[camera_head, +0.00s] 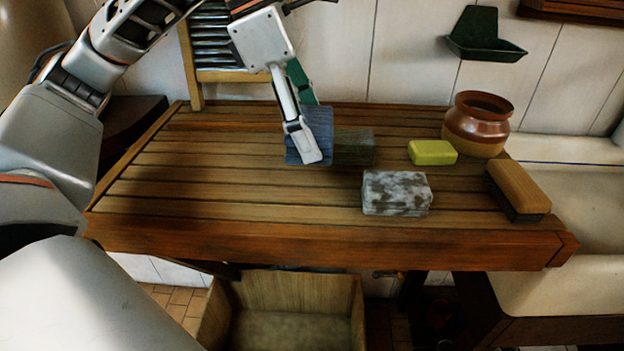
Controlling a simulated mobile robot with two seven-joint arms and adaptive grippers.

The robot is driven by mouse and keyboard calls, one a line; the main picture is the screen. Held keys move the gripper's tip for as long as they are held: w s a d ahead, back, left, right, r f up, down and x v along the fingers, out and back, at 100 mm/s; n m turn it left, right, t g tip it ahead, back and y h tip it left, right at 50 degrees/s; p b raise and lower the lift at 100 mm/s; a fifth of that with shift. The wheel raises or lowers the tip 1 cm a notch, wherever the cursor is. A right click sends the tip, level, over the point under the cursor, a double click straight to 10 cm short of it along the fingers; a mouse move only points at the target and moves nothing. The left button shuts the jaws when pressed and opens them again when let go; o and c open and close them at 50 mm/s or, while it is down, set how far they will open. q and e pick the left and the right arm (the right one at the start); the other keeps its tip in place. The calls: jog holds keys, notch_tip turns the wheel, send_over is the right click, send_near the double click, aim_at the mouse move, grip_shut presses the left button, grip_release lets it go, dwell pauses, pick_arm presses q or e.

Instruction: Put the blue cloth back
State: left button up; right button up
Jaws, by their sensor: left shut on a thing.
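The blue cloth (321,122) looks like a small, dark blue folded square at the back middle of the slatted wooden board. My left gripper (308,148) comes down from above and is shut on it. One pale finger lies across the front of the cloth and hides part of it. The cloth stands roughly upright; I cannot tell whether its lower edge touches the slats. My right gripper is not in view.
A dark green block (355,147) is just right of the cloth. A mottled grey block (397,193), yellow-green soap (432,152), brown pot (477,124) and brush (517,190) stand further right. The slatted board (200,190) is clear at left. An open wooden box (290,295) is below.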

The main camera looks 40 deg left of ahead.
pick_arm(q)
jog(key=b, duration=0.1)
send_over(319, 196)
jog(key=a, duration=0.1)
jog(key=f, duration=0.3)
jog(key=s+f, duration=0.1)
jog(key=f, duration=0.1)
jog(key=shift+a+f, duration=0.15)
jog(key=shift+f, duration=0.1)
jog(key=shift+w+f, duration=0.1)
jog(key=shift+f, duration=0.4)
notch_tip(319, 196, down, 3)
jog(key=shift+f+b, duration=0.1)
jog(key=shift+b, duration=0.35)
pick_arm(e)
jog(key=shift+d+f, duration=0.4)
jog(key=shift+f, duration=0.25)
pick_arm(q)
jog(key=shift+f, duration=0.1)
